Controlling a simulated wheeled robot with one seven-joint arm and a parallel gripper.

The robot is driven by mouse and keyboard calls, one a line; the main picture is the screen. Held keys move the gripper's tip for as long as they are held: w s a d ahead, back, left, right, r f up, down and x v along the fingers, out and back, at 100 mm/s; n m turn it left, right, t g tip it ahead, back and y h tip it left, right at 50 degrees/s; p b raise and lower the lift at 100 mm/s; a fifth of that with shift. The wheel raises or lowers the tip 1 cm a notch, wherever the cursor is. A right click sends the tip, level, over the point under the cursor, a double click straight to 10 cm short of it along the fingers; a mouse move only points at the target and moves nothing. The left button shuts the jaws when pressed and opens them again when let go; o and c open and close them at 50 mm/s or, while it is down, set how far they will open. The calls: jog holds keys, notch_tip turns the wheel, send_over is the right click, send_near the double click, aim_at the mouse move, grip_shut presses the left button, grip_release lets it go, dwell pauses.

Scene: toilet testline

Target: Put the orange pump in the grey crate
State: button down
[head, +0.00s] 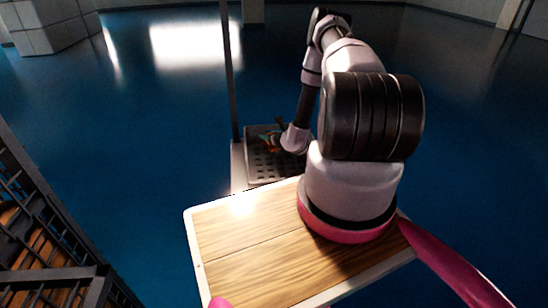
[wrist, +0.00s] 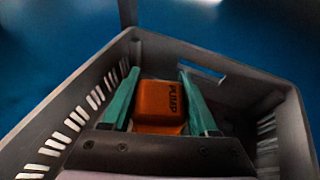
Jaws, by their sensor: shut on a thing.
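In the wrist view, the orange pump (wrist: 160,103), with dark "PUMP" lettering on it, sits between the two teal fingers of my gripper (wrist: 159,76). The gripper is shut on it. The grey crate (wrist: 285,105) surrounds the pump and fingers in that view, with slotted walls on both sides. I cannot tell whether the pump touches the crate floor, which is mostly hidden. In the head view, the crate (head: 272,170) is small and dark beyond my arm, and a bit of teal and orange shows at its opening.
A thin dark post (head: 230,70) rises beside the crate's left side. A dark slatted rack (head: 40,240) with wooden parts stands at the lower left. The blue floor (head: 130,130) around the crate looks open.

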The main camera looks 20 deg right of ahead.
jog(key=shift+w+f, duration=0.1)
jog(key=shift+f, duration=3.4)
jog(key=shift+f, duration=0.15)
jog(key=shift+c, duration=0.8)
grip_release()
